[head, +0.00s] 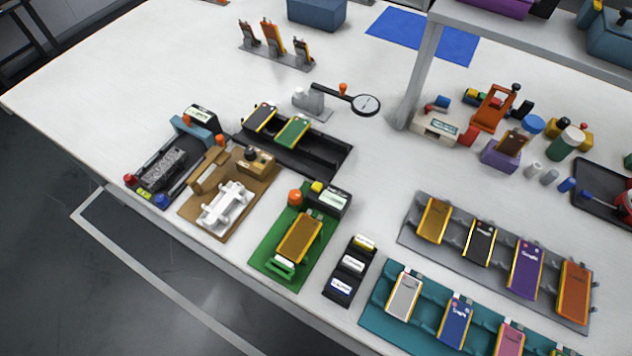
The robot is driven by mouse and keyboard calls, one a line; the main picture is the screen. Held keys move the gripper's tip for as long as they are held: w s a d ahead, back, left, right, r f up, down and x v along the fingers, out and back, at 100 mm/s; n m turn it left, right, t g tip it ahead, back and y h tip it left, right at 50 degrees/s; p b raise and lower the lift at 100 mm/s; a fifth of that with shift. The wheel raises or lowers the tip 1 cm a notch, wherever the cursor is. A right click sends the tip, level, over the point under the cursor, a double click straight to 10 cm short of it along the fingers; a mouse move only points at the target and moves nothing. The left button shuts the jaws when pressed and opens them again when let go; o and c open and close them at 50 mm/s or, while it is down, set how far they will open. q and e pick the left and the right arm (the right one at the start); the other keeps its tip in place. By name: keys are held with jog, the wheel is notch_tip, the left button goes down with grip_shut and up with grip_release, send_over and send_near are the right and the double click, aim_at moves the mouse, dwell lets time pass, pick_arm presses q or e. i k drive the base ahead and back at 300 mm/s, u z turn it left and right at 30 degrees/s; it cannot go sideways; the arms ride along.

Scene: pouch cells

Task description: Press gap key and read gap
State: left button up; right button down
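Neither gripper is in the head view. A green board (262,249) at the front middle carries an orange pouch cell (299,239) lying flat in a holder. At the board's back edge are an orange knob (295,197), a yellow key (317,187) and a black box with a pale display (332,200). The display's text is too small to read. I cannot tell which control is the gap key. A black holder (346,277) with yellow, white and blue labelled pieces stands just right of the board.
Left stand a brown board (190,214) with a white fixture and a black station with red and blue buttons. A black rail (330,163) holds two cells behind. Grey (410,233) and teal (377,314) racks hold several cells at right. A shelf post (415,80) rises behind.

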aim_at(317, 187)
jog(key=z, duration=1.75)
jog(key=k, duration=1.2)
jog(key=u, duration=1.8)
jog(key=i, duration=0.55)
